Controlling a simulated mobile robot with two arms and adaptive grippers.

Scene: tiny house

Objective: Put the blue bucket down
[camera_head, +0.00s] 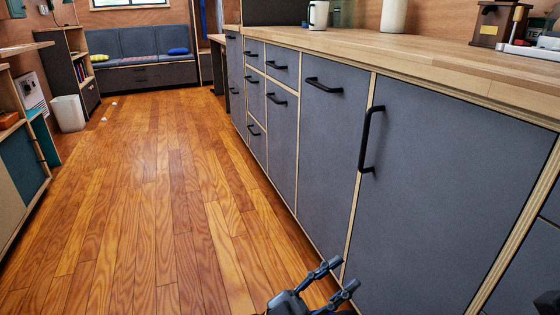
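No blue bucket shows in the head view. My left gripper (345,274) is at the bottom, low in front of the grey cabinet doors. Its two dark fingers are spread apart, with nothing between them.
Grey cabinets (330,140) with black handles line the right under a wooden countertop (400,55) bearing a white mug (318,15). The wooden floor (150,200) is mostly clear. A white bin (68,113) stands left; a grey sofa (140,45) is at the back.

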